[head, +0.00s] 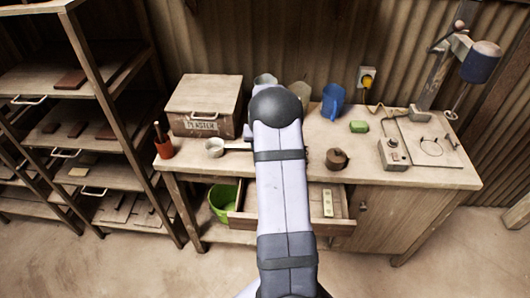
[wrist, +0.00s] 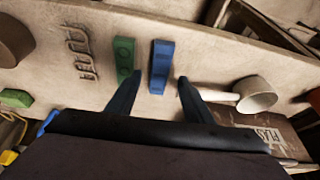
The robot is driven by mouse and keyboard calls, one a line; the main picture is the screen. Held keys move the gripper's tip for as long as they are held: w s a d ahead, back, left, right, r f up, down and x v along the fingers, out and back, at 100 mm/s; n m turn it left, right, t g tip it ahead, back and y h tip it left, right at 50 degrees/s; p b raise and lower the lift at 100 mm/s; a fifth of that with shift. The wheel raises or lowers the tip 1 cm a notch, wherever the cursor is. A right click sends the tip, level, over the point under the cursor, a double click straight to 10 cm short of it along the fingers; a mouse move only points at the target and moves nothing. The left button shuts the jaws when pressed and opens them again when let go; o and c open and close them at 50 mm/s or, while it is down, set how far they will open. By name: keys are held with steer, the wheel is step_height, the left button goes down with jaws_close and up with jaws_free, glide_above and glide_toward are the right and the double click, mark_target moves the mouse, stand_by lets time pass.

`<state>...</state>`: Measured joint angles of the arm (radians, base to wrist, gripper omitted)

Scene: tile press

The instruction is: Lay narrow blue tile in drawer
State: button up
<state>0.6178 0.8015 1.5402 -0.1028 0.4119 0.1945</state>
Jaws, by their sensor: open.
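The narrow blue tile (wrist: 161,66) lies on the bench top in the wrist view, beside a green tile (wrist: 124,58) marked with round shapes. My gripper (wrist: 158,80) is open, its fingers on either side of the blue tile's near end. The left finger comes close to the green tile; I cannot tell whether it touches. In the head view my arm hides both tiles and the gripper. The drawer (head: 336,226) under the bench top is pulled out, and a pale strip with greenish marks (head: 328,203) lies in its right part.
A white pan (wrist: 256,95) stands right of the gripper in the wrist view. The head view shows a wooden box (head: 203,105), a blue jug (head: 332,101), a brown pot (head: 337,159), a green block (head: 358,127) and a green bucket (head: 222,203) below.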

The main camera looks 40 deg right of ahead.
steer(key=shift+p+x, duration=0.45)
steer(key=shift+x, duration=1)
jaws_close()
steer(key=shift+d+r, duration=0.1)
steer(key=shift+r, duration=0.05)
step_height(320, 180, up, 10)
steer(key=b, duration=0.3)
